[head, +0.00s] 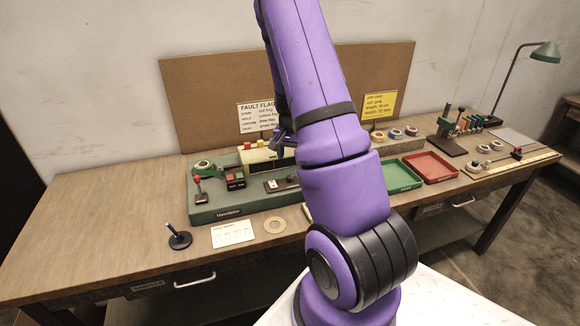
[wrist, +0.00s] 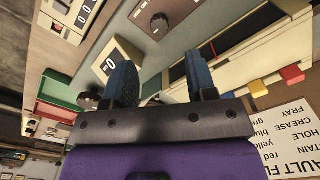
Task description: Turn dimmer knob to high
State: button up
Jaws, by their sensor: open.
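A wooden bench (head: 90,235) carries a green tray (head: 398,178) and a red tray (head: 430,166) right of my arm. A fault flag sign (head: 258,117) is on the backboard. A black stand (head: 179,239) is at front left. The bench's left part is clear.

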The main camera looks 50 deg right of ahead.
jog(key=shift+r, duration=1.3)
jog(key=s+a+r+n+t+y, duration=0.1)
jog(key=a+r+n+t, duration=0.35)
jog(key=a+r, duration=1.3)
jog(key=s+a+r+n, duration=0.4)
jog(key=s+a+r, duration=0.1)
jog(key=s, duration=0.4)
jog(key=s+a+r+n+h, duration=0.1)
jog(key=s+a+r+n, duration=0.3)
jog(key=s+a+r, duration=0.2)
jog(key=s+a, duration=0.2)
jog(key=s, duration=0.1)
jog(key=shift+a+r+n+t, duration=0.2)
jog(key=shift+r+n+t, duration=0.1)
jog(key=shift+n+t, duration=0.05)
